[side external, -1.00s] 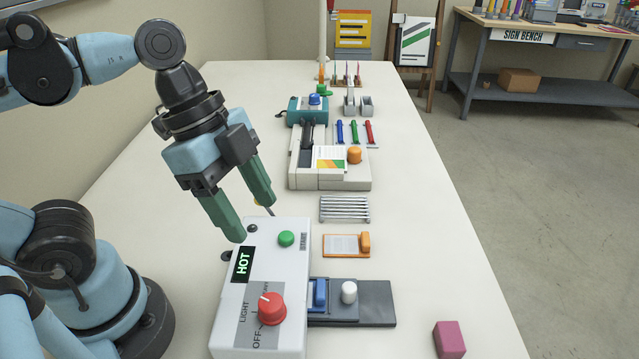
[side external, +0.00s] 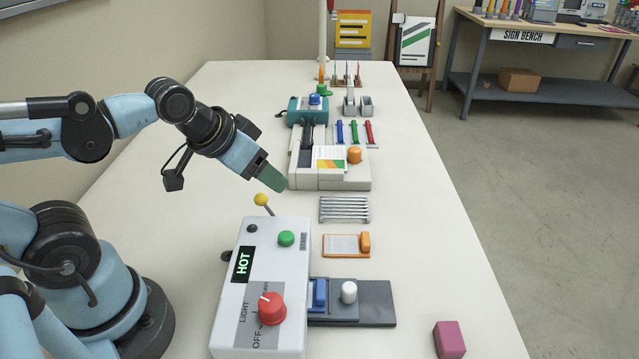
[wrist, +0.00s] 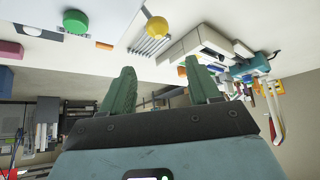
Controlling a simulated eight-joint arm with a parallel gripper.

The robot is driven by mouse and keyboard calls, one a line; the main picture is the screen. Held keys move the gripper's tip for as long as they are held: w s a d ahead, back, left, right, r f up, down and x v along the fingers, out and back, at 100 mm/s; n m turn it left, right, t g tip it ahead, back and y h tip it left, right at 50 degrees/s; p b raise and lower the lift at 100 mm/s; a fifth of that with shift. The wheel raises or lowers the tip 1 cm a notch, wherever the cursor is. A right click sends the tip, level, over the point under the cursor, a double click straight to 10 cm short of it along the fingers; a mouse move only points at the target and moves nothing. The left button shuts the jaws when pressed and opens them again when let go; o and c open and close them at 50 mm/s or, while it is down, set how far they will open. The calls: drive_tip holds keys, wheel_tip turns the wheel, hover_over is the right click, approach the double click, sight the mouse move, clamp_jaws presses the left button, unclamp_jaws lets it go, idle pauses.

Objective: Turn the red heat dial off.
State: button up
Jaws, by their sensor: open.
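The red heat dial (side external: 271,308) sits on the near end of the white laminator (side external: 283,264), over a grey plate lettered LIGHT and OFF. Its white pointer mark faces the upper left, not the OFF label. A lit HOT display (side external: 243,264) and a green button (side external: 286,239) are on the same top face. My gripper (side external: 273,179) is raised past the laminator's far end, well away from the dial, and holds nothing. In the wrist view its two green fingers (wrist: 160,92) are apart. The dial is not seen in the wrist view.
A yellow-knobbed lever (side external: 261,199) stands at the laminator's far end, close below my gripper; it shows in the wrist view (wrist: 156,27). Beyond are silver rods (side external: 344,209) and a white machine (side external: 330,177). A pink block (side external: 449,339) lies near right.

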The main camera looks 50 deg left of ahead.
drive_tip(key=s+d+r+m+g+h, duration=0.3)
drive_tip(key=s+d+m, duration=0.2)
drive_tip(key=d+m, duration=0.3)
drive_tip(key=m+g+h, duration=0.2)
drive_tip(key=m+g, duration=0.2)
drive_tip(key=m, duration=0.5)
approach(270, 302)
drive_tip(key=shift+x, duration=4.35)
drive_tip(key=c, duration=1)
